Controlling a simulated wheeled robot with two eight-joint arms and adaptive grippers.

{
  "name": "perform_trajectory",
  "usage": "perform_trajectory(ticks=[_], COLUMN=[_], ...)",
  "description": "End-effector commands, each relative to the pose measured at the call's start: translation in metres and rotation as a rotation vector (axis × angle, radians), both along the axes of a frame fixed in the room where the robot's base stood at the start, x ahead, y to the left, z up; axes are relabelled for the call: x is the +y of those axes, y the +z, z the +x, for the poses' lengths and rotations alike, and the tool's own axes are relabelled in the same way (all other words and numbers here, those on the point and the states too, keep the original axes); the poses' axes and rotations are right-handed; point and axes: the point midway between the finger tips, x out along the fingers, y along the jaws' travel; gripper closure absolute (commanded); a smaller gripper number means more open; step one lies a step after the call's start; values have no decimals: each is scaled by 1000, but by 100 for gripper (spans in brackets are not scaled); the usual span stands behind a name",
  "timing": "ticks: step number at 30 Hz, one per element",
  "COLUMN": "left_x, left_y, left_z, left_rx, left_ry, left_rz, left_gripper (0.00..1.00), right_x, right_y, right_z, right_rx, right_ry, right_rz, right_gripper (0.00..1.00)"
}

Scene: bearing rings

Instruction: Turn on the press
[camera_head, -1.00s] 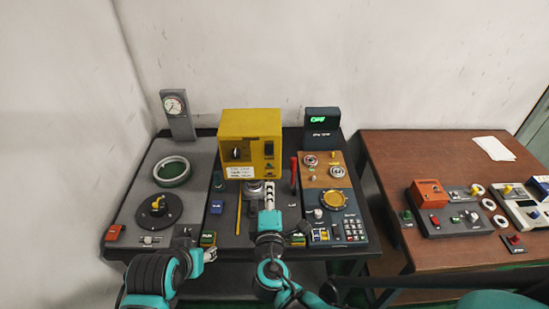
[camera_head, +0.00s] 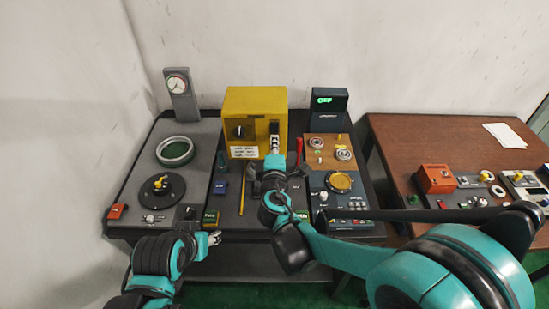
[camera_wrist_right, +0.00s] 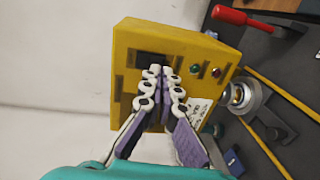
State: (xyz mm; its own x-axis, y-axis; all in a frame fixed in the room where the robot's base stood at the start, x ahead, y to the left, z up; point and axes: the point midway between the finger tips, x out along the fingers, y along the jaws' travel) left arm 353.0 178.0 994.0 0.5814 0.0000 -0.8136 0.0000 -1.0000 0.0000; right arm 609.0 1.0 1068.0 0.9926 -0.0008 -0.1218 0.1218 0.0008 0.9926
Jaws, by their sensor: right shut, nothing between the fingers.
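The yellow press box (camera_head: 253,104) stands at the back middle of the dark table. It also shows in the right wrist view (camera_wrist_right: 125,45), with a dark rectangular switch (camera_wrist_right: 147,59), a green lamp (camera_wrist_right: 195,69) and a red lamp (camera_wrist_right: 215,72) on its face. My right gripper (camera_head: 275,136) is shut and empty in front of the right side of this face. In the right wrist view its fingertips (camera_wrist_right: 161,72) overlap the lower edge of the switch; I cannot tell whether they touch. My left gripper (camera_head: 214,239) hangs by the table's front edge, too small to read.
A red-handled lever (camera_head: 299,147) stands right of the press. A gauge (camera_head: 179,88) and a grey ring (camera_head: 175,151) are at left. A dark display (camera_head: 327,101) with green text is at right. A brown table (camera_head: 400,135) with other devices stands further right.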

Motion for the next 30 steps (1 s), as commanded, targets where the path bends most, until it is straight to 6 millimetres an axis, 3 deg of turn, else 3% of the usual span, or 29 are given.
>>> perform_trajectory(ticks=[7, 30], left_x=[0, 0], left_y=[-8, -11], left_z=[0, 0], left_rx=[0, 0], left_ry=[0, 0], left_rz=[0, 0], left_gripper=[53, 53], right_x=[0, 0], right_y=[-4, -6], right_z=[22, 30], right_rx=[0, 0], right_ry=[-1, 1], right_rz=[1, 1], right_gripper=[100, 100])
